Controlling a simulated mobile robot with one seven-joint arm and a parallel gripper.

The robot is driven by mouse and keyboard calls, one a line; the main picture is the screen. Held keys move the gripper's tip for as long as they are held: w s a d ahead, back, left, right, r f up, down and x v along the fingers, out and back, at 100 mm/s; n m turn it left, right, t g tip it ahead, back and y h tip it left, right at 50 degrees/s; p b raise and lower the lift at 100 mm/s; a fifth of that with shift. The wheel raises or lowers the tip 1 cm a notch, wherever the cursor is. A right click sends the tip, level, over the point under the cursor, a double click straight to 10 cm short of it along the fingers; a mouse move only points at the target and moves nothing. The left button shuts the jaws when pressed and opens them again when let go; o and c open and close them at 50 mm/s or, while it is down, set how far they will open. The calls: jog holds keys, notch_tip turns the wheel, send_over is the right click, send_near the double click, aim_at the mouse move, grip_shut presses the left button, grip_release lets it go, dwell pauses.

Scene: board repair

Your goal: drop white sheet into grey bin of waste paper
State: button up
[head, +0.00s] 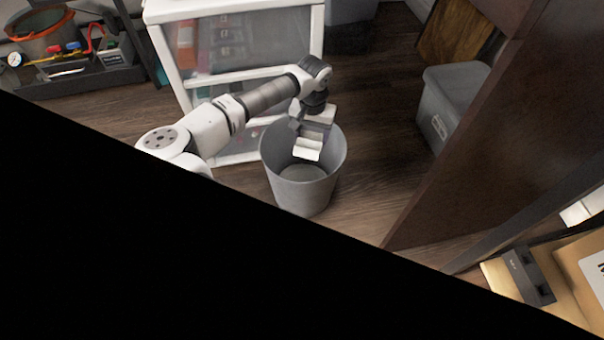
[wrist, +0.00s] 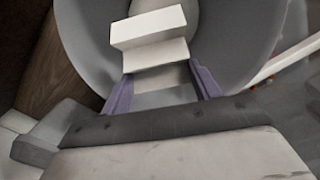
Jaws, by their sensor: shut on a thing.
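The white sheet (head: 308,150) is a small folded piece, and it hangs below my gripper (head: 312,135) over the mouth of the grey bin (head: 305,192). In the wrist view the sheet (wrist: 150,40) shows a bend, with its near edge between the purple fingers of my gripper (wrist: 161,90). My gripper is shut on the sheet. The bin's grey inner wall (wrist: 85,40) surrounds the sheet in the wrist view. The bin stands upright on the wood floor, and no paper can be made out inside it.
A white drawer unit (head: 315,40) stands right behind the bin. A grey lidded box (head: 450,100) and a dark brown panel (head: 480,120) are to the right. A tool tray (head: 70,75) is at the far left. Open floor (head: 375,150) lies right of the bin.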

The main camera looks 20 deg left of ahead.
jog(key=o, duration=1)
notch_tip(320, 180, up, 14)
jog(key=p, duration=0.4)
jog(key=shift+s+f, duration=0.1)
